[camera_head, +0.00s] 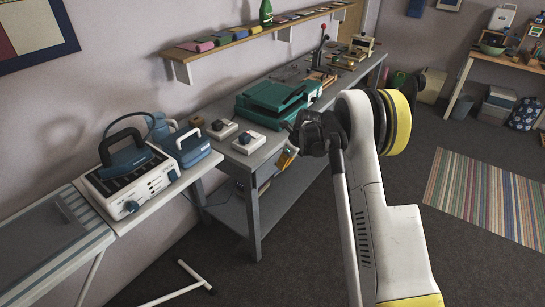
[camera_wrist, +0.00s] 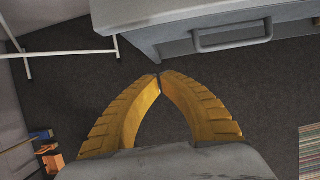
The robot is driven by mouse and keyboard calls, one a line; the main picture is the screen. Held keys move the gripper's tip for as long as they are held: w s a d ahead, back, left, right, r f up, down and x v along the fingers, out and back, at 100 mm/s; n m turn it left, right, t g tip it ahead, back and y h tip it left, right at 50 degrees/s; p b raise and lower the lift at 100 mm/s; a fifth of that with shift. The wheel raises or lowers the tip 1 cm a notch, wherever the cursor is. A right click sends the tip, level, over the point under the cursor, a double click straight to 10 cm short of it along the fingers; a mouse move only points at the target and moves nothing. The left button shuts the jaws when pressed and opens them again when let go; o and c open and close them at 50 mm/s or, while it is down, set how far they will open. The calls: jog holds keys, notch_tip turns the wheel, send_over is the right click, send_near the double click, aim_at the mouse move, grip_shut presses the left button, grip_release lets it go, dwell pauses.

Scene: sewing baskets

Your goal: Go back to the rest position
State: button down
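My gripper (camera_wrist: 160,78) shows in the wrist view with its two yellow ridged fingers curved together and their tips meeting. Nothing shows between the fingers, only dark carpet (camera_wrist: 145,135) below.
A striped rug (camera_head: 485,192) lies on open carpet at right. A shelf (camera_head: 240,38) runs above the bench.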

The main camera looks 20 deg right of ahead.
jog(key=s+a+r+n+t+h, duration=0.1)
jog(key=s+a+r+n, duration=0.1)
jog(key=s+r+n, duration=0.7)
jog(key=s+a+r+n+h, duration=0.1)
jog(key=s+a+r+n, duration=0.2)
jog(key=s+r, duration=0.75)
jog(key=s+r+n+t, duration=0.1)
jog(key=s+r+n, duration=0.1)
jog(key=s+n, duration=0.6)
jog(key=s+a+r+n+t, duration=0.1)
jog(key=s+r+n, duration=0.1)
jog(key=s+n, duration=0.6)
jog(key=s, duration=0.5)
jog(key=shift+s+a+r+t+h, duration=0.15)
jog(key=shift+a+r+t+h, duration=0.15)
jog(key=shift+h, duration=0.1)
